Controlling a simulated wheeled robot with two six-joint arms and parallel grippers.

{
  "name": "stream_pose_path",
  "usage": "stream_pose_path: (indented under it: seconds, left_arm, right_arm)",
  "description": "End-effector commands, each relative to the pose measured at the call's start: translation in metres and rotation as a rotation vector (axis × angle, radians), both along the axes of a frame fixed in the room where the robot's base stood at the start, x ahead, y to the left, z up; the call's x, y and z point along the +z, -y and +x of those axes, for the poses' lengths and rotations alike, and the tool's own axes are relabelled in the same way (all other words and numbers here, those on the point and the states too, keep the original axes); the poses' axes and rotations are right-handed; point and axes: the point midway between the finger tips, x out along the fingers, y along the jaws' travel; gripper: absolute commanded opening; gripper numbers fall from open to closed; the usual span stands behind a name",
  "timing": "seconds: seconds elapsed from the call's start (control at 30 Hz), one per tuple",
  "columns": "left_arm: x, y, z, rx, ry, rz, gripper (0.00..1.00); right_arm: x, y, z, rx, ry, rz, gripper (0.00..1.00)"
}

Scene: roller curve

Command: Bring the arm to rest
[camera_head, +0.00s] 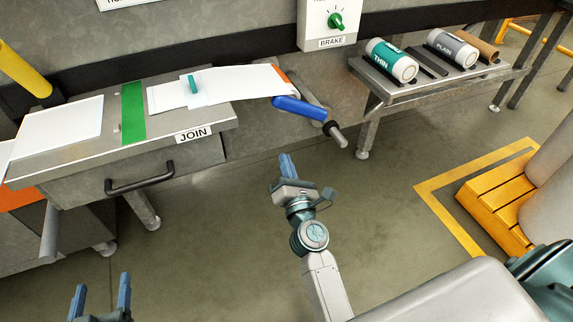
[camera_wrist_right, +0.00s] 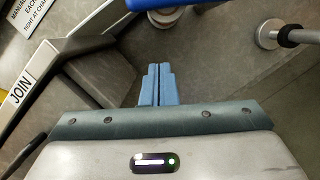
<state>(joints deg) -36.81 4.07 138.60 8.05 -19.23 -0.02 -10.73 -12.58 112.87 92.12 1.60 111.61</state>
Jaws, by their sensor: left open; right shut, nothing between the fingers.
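My right gripper (camera_head: 288,166) is shut and empty, held above the floor in front of the join table, below the blue roller end. In the right wrist view its two blue fingers (camera_wrist_right: 157,84) are together with nothing between them. My left gripper (camera_head: 101,296) is open and empty at the lower left of the head view, its two fingers spread apart and pointing up. Most of my left arm is out of view.
The join table (camera_head: 205,144) with white sheets and a green strip stands at the left. A blue roller (camera_head: 298,107) juts out from its right end. A rack (camera_head: 385,97) holds labelled rolls. A yellow pallet (camera_head: 497,212) stands at the right. The middle floor is clear.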

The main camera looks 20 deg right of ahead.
Motion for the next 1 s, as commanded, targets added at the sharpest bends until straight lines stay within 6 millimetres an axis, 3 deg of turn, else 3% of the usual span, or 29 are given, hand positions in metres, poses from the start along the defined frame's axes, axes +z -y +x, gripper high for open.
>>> stream_pose_path:
  seconds: [0.4, 0.53, 0.67, 1.0]
  left_arm:
    - [0.000, 0.000, 0.000, 0.000, -0.003, 0.000, 0.71]
    - [0.000, 0.000, 0.000, 0.000, -0.003, 0.000, 0.71]
    - [0.000, 0.000, 0.000, 0.000, -0.003, 0.000, 0.71]
    - [0.000, 0.000, 0.000, 0.000, -0.003, 0.000, 0.71]
  right_arm:
    - [0.000, 0.000, 0.000, -0.001, -0.002, -0.009, 0.00]
    - [0.000, 0.003, -0.010, -0.018, -0.015, -0.177, 0.00]
    - [0.002, 0.006, -0.033, -0.058, -0.045, -0.627, 0.00]
    - [-0.002, 0.013, -0.106, -0.169, -0.079, -2.183, 0.00]
